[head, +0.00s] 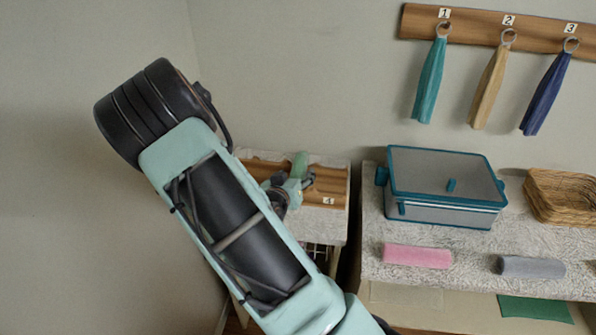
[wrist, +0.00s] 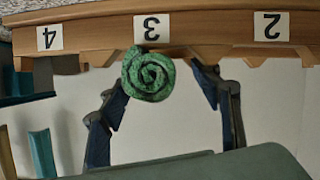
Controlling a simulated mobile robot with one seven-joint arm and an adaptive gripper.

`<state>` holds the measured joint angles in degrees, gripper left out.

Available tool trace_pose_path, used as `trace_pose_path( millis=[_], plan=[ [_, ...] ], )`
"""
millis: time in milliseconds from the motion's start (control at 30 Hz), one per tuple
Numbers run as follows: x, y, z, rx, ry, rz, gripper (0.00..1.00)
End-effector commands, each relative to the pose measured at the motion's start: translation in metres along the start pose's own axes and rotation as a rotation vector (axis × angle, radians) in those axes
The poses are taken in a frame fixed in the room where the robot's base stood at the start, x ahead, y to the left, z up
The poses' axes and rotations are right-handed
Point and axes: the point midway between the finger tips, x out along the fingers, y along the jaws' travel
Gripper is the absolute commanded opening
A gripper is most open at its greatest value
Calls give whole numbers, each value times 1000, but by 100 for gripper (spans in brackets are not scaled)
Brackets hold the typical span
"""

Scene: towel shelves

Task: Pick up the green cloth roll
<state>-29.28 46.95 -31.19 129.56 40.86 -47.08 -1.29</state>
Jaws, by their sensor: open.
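The green cloth roll (wrist: 150,76) shows end-on in the wrist view as a spiral, by the wooden board's label 3. In the head view the roll (head: 300,164) is a small green piece on the board at the small side stand. My gripper (wrist: 158,88) is open, with one dark finger on each side of the roll's end. Gaps show between the fingers and the roll. In the head view my gripper (head: 288,190) is at the roll, partly hidden by my arm.
The wooden board (wrist: 100,38) carries labels 4, 3 and 2, upside down in the wrist view. A table (head: 385,258) to the right bears a blue-trimmed box (head: 445,215), a wicker basket (head: 560,195), a pink roll (head: 417,256) and a grey roll (head: 530,266).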

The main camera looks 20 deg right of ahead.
Motion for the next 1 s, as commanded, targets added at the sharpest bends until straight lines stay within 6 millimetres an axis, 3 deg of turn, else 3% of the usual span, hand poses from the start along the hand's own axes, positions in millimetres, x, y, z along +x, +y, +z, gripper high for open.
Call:
trace_pose_path(
  millis=[300, 700, 1000],
  plan=[
    [5, 0, 0, 0, -1, 0, 57],
    [5, 0, 0, 0, -1, 0, 13],
    [4, 1, -4, 1, 0, 0, 13]
  ],
)
